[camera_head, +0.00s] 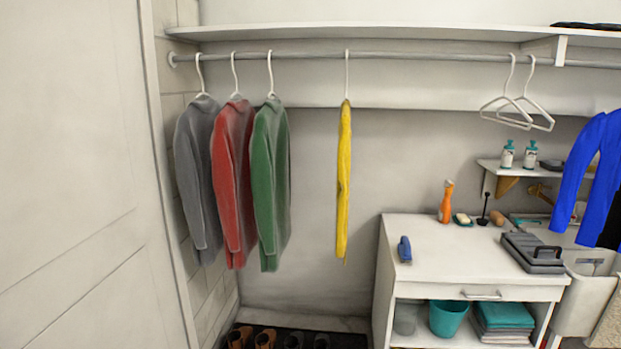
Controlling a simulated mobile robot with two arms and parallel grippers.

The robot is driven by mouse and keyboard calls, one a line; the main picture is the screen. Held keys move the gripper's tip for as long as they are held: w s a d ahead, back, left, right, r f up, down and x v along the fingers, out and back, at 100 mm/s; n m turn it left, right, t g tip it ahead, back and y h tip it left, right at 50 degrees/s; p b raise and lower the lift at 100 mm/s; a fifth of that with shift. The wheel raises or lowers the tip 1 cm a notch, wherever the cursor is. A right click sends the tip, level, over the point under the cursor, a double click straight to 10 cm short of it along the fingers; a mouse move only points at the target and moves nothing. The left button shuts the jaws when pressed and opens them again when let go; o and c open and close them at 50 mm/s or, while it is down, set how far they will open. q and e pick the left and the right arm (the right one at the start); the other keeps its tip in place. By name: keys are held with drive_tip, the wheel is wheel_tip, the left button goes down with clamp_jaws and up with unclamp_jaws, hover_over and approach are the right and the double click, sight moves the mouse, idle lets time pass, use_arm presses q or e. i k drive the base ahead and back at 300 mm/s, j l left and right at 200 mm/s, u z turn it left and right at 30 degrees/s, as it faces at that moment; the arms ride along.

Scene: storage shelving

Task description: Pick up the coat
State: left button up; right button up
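Several garments could be the coat; I cannot tell which one is meant. A grey garment (199,180), a red garment (233,185) and a green garment (270,185) hang close together on white hangers at the left of the rail. A narrow yellow garment (344,185) hangs alone to their right, seen edge-on. A bright blue long-sleeved garment (598,170) is at the right edge, partly cut off; what holds it up is out of view. No gripper can be made out in this view.
The metal rail (420,57) runs below a white shelf (400,33). Two empty hangers (518,105) hang at right. A white cabinet (450,255) holds a dark case (533,252) and an orange bottle (446,201). Shoes (265,338) stand on a dark mat below. A pale door panel fills the left.

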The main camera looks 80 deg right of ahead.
sight(234, 128)
drive_tip(key=z, duration=2.05)
drive_tip(key=i+l+u, duration=0.15)
drive_tip(key=l, duration=0.15)
